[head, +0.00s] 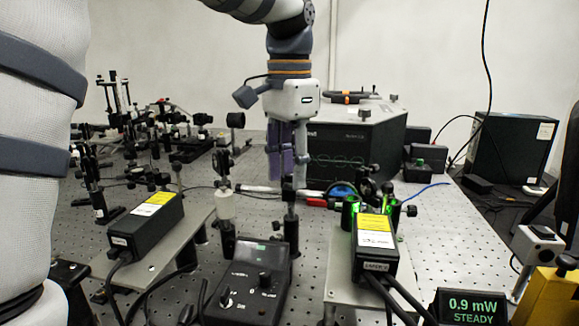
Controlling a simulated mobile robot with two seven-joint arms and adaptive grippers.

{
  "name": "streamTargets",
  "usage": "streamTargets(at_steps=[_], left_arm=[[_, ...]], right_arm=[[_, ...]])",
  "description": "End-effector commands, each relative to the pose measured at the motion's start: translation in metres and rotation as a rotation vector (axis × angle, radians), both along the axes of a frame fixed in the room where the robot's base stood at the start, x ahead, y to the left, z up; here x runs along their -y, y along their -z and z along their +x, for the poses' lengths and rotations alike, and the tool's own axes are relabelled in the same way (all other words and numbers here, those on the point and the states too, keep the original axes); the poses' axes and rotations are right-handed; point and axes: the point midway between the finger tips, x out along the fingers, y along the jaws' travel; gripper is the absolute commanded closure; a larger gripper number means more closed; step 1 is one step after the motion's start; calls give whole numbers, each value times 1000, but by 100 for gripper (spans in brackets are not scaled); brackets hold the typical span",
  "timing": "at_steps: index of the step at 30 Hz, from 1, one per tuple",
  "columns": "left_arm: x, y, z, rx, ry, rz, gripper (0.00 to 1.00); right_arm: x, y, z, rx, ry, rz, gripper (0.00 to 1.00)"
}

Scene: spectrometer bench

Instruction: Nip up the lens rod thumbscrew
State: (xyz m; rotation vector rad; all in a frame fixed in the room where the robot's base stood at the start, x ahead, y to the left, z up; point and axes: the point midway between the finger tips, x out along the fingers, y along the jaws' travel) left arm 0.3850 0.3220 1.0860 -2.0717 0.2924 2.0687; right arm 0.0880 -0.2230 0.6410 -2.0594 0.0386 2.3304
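My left gripper (288,180) hangs fingers-down over the middle of the bench, in front of the black spectrometer box. Its fingertips are close to the top of a dark post (290,222) that stands behind the control box. Whether they touch it, and whether the fingers are apart or closed, I cannot tell from this angle. A lens mount (366,184) stands right of the gripper, near green-lit parts. My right gripper is out of view.
A laser box (375,240) stands front right and another (148,222) front left. A control box (252,284) with a knob sits between them. The meter (470,306) reads 0.9 mW STEADY. The spectrometer box (355,145) stands behind. Crowded optics fill the back left.

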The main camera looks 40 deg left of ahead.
Motion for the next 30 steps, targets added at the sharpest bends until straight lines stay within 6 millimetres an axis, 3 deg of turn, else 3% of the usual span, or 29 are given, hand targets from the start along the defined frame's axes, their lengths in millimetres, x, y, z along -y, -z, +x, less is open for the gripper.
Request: streamTargets(at_steps=[5, 12, 18, 30], left_arm=[[0, -11, 1, 2, 0, 0, 66], [0, -76, 1, 8, 0, 1, 66], [0, -112, 1, 1, 0, 1, 66], [0, -120, 0, 0, 0, 0, 66]], right_arm=[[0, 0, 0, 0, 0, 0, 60], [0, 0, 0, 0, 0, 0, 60], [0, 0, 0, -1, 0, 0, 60], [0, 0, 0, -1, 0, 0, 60]])
